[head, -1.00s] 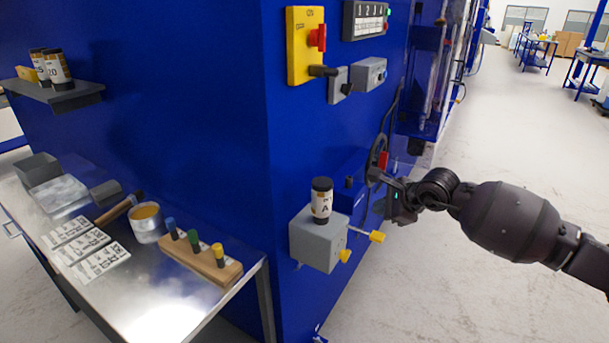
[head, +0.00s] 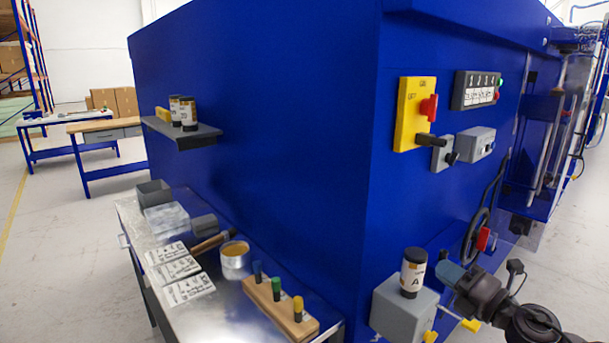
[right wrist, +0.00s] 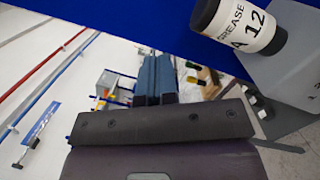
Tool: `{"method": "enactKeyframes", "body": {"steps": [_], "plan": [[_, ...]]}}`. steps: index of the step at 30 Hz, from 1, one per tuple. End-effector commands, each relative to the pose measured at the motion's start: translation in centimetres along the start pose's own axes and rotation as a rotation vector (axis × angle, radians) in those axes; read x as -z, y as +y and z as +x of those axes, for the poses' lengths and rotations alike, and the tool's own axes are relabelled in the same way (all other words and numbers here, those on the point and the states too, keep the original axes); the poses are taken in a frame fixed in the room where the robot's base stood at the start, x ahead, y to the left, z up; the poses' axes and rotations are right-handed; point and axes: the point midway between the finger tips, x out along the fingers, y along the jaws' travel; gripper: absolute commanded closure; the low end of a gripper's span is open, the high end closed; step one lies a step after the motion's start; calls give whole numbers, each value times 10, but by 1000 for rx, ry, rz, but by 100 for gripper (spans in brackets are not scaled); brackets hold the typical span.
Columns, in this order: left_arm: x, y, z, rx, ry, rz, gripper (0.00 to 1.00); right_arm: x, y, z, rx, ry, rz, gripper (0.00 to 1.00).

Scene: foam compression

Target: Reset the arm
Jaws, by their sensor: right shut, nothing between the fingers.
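My right gripper (head: 452,273) is at the lower right of the head view, with its arm coming in from the lower right corner. Its two blue-grey fingers lie together in the right wrist view (right wrist: 154,78), with nothing between them. A dark-capped grease cartridge marked A (head: 413,273) stands upright on a grey box (head: 400,312) on the blue machine, just left of the gripper. In the right wrist view the cartridge (right wrist: 240,24) reads "GREASE A 12" and sits at the top right, apart from the fingers. My left gripper is not in view.
The blue machine (head: 270,120) fills the middle. A yellow switch box (head: 410,110) and a handwheel (head: 473,238) are on its right face. A steel table (head: 230,310) at the lower left holds cards, a tin and a wooden block. Open floor lies at far left.

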Motion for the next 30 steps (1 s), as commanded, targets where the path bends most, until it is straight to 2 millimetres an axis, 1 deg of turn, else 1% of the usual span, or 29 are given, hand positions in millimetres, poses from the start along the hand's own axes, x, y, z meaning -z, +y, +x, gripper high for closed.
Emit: {"method": "enactKeyframes", "body": {"steps": [1,5,6,8,10,11,12,14,15,17,18,20,21,24,27,30], "plan": [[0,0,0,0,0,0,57,8,-9,-6,6,-52,143,100],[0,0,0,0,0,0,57,23,-34,-25,35,-192,508,100],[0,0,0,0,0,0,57,30,-44,-33,50,-236,622,100],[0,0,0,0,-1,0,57,43,-61,-46,77,-304,794,100],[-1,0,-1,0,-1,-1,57,62,-81,-64,113,-387,995,100],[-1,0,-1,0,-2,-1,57,72,-90,-72,131,-422,1082,100],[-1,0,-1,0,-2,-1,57,86,-102,-85,155,-472,1199,100],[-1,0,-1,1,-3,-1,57,109,-118,-105,193,-546,1363,100],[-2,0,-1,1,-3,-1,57,125,-128,-118,216,-592,1462,100],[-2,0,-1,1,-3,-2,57,149,-138,-138,245,-656,1597,100],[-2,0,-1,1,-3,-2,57,165,-144,-151,263,-697,1673,100],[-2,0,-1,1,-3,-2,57,188,-151,-170,281,-753,1773,100],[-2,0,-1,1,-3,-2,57,201,-154,-183,288,-789,1826,100],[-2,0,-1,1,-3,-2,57,230,-160,-213,306,-875,1901,100],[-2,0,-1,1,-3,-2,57,253,-165,-238,330,-944,1939,100],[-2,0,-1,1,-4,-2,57,268,-167,-255,352,-985,1958,100]]}}
